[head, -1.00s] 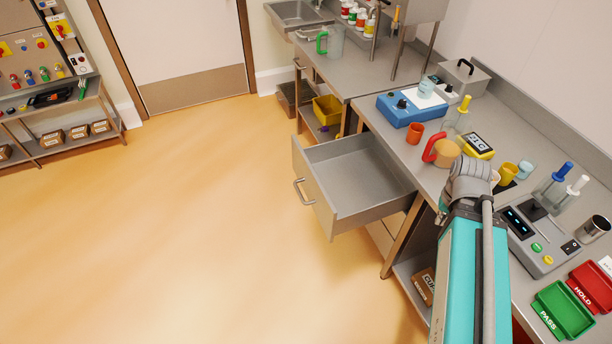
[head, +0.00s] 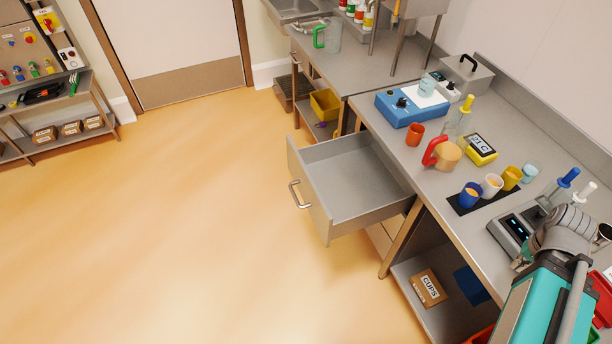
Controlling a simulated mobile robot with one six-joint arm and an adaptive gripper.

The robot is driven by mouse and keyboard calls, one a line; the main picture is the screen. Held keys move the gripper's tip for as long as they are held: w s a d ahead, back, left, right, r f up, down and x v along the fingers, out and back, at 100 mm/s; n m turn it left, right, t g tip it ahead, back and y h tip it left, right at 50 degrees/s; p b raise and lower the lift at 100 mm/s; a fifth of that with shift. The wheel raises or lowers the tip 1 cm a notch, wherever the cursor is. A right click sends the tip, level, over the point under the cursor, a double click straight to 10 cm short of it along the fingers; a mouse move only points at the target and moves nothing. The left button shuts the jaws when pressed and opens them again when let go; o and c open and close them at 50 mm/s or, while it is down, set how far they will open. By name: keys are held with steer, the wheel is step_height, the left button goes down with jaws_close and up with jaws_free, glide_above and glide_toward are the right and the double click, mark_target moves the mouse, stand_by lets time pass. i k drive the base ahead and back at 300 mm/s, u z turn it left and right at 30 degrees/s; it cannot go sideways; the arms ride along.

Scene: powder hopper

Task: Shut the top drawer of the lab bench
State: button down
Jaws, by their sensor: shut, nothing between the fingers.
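The top drawer (head: 350,182) of the lab bench (head: 430,185) is pulled well out, over the floor to the left of the bench. Its tray looks empty. Its front panel (head: 312,200) carries a metal bar handle (head: 297,194) on the outer face. My arm is over the right part of the bench, apart from the drawer. My gripper does not show; only the teal arm link and its grey joint are in view.
A blue device (head: 410,107), an orange cup (head: 415,134), a red-handled jug (head: 446,154) and several small cups stand on the bench. A cardboard box (head: 428,288) sits on the lower shelf. The floor (head: 170,230) left of the drawer is clear.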

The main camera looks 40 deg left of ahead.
mark_target(347, 185)
steer(key=z, duration=0.15)
steer(key=k, duration=1.25)
steer(key=u, duration=0.65)
steer(key=i, duration=1)
steer(key=z, duration=0.05)
